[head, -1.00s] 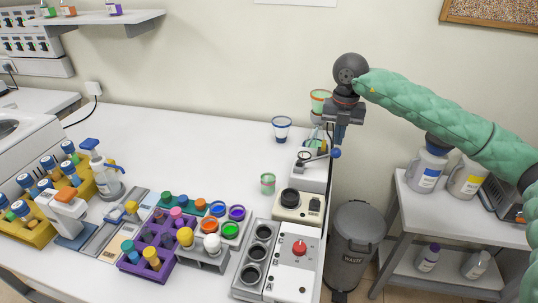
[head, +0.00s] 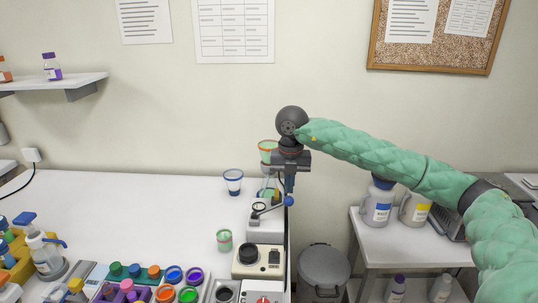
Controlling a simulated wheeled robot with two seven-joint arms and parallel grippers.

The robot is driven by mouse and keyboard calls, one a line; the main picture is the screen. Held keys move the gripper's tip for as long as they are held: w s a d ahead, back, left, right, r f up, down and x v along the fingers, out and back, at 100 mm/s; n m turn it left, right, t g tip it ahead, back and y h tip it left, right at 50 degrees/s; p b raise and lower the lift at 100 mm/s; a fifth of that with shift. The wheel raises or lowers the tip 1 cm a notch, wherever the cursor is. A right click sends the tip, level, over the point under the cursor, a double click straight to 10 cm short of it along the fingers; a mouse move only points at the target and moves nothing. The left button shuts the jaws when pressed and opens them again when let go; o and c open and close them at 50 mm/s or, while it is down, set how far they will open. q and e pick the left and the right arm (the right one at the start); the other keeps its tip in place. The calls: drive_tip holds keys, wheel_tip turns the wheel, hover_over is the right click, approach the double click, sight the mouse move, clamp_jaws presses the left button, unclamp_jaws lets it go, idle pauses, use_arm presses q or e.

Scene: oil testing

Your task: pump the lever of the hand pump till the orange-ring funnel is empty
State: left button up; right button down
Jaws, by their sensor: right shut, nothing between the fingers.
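The hand pump (head: 264,221) is a pale block at the back right edge of the bench. Its lever ends in a blue ball knob (head: 289,201) on the right. The orange-ring funnel (head: 267,149) stands above and behind it, partly hidden by my right gripper, with green showing inside. Below it, a clear vessel (head: 266,192) also shows green. My right gripper (head: 289,193) points down with its fingers shut and empty, right above the knob; I cannot tell if they touch it. My left gripper is out of view.
A blue-ring funnel (head: 233,181) stands left of the pump. A small green-rimmed cup (head: 224,240) and a box with a black knob (head: 248,254) are in front. A grey bin (head: 323,270) stands beyond the bench's right edge. The bench's left middle is clear.

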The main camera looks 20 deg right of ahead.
drive_tip(key=shift+f, duration=0.2)
idle(0.5)
drive_tip(key=shift+f+b, duration=0.7)
drive_tip(key=shift+f, duration=0.15)
drive_tip(key=shift+s+d+f+b, duration=0.2)
drive_tip(key=shift+d+f+b, duration=0.2)
drive_tip(key=shift+f+b, duration=0.2)
drive_tip(key=shift+s+d+f+b, duration=0.1)
drive_tip(key=shift+d+f+b, duration=0.15)
drive_tip(key=shift+f+b, duration=0.4)
drive_tip(key=shift+f, duration=0.1)
drive_tip(key=shift+s+d+f+b, duration=0.1)
drive_tip(key=shift+d+f+b, duration=0.1)
drive_tip(key=shift+f+b, duration=0.5)
drive_tip(key=shift+f, duration=0.15)
